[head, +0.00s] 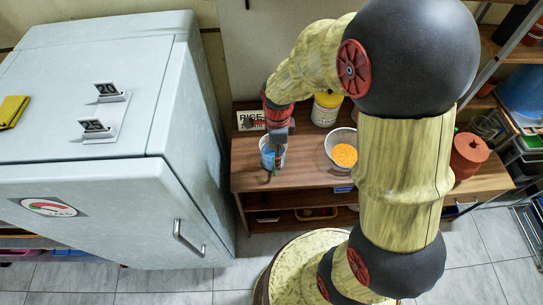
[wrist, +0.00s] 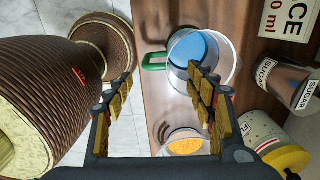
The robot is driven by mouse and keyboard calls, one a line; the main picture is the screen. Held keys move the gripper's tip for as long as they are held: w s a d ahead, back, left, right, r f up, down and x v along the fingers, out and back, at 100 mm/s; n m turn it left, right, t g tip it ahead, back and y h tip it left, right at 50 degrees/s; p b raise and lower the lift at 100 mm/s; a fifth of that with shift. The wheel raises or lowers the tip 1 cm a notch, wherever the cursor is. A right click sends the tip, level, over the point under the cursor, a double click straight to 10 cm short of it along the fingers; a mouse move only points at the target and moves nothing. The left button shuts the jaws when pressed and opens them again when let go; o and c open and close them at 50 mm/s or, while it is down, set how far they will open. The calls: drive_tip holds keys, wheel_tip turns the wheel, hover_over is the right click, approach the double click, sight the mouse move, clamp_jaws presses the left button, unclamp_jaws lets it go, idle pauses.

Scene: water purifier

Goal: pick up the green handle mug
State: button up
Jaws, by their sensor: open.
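The green handle mug (head: 267,154) stands on the brown wooden counter, near its left end. In the wrist view the mug (wrist: 228,58) is pale and clear-sided with blue inside, and its green handle (wrist: 153,60) points left. My gripper (head: 277,141) is over the mug in the head view and hides part of it. In the wrist view my gripper (wrist: 160,76) is open and empty. The handle shows in the gap between the fingers, and the right finger covers part of the mug's body. I cannot tell whether a finger touches the mug.
A bowl with orange contents (head: 344,154) stands right of the mug. Behind are a yellow-lidded container (head: 326,109) and a RICE label (head: 252,120). A sugar jar (wrist: 291,84) is close by. The grey fridge (head: 90,100) stands left of the counter (head: 300,181).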

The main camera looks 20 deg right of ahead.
drive_tip(key=f, duration=0.2)
drive_tip(key=f+b, duration=0.1)
drive_tip(key=f, duration=0.1)
drive_tip(key=a+f, duration=0.1)
drive_tip(key=f, duration=0.1)
drive_tip(key=shift+s+b, duration=0.2)
drive_tip(key=shift+b, duration=0.15)
drive_tip(key=shift+f, duration=0.35)
drive_tip(key=shift+c, duration=0.7)
clamp_jaws()
